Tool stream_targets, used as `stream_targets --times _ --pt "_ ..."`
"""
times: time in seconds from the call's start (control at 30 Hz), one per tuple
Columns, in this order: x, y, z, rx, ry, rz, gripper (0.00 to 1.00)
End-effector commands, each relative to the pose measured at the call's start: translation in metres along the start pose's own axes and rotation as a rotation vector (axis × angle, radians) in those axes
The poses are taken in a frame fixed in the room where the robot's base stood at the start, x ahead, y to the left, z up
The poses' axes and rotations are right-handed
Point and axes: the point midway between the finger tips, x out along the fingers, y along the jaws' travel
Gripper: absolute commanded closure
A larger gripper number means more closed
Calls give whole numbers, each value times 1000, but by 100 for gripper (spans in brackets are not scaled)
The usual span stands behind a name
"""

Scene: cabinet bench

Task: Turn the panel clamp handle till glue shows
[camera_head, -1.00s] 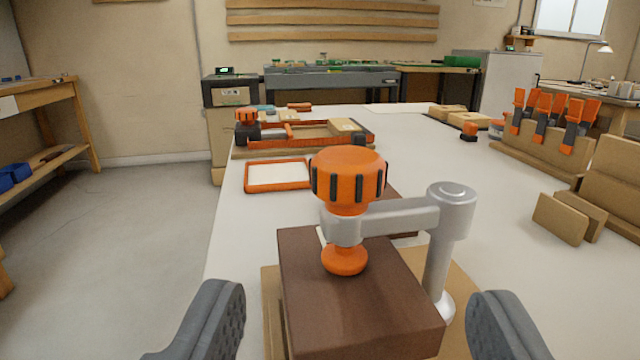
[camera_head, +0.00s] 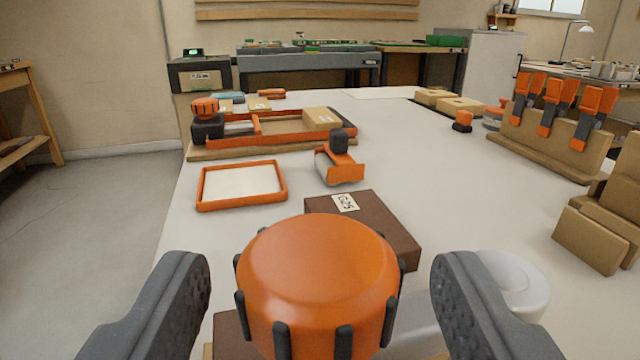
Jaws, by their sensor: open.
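The panel clamp handle (camera_head: 318,280) is an orange round knob with dark grip ribs, seen from above at the bottom centre. My gripper (camera_head: 322,285) is open, with one grey padded finger on each side of the knob and a visible gap at both sides. The clamp's grey arm and post top (camera_head: 512,285) show partly behind my right finger. A dark brown panel (camera_head: 385,232) with a paper label lies under and beyond the knob. The knob hides the clamp's pad and the middle of the panel, and no glue is visible.
A white tray with an orange rim (camera_head: 240,187) and an orange roller tool (camera_head: 339,165) lie beyond the panel. A larger orange frame clamp (camera_head: 270,125) sits farther back. A rack of orange clamps (camera_head: 550,130) stands at right. The bench is clear between them.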

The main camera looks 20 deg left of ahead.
Motion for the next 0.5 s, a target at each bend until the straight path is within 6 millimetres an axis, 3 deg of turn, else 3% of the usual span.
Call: stream_targets --times 0.2,0.5 --pt "22 0 0 -1 -1 0 40" --pt "27 0 0 -1 -2 1 40"
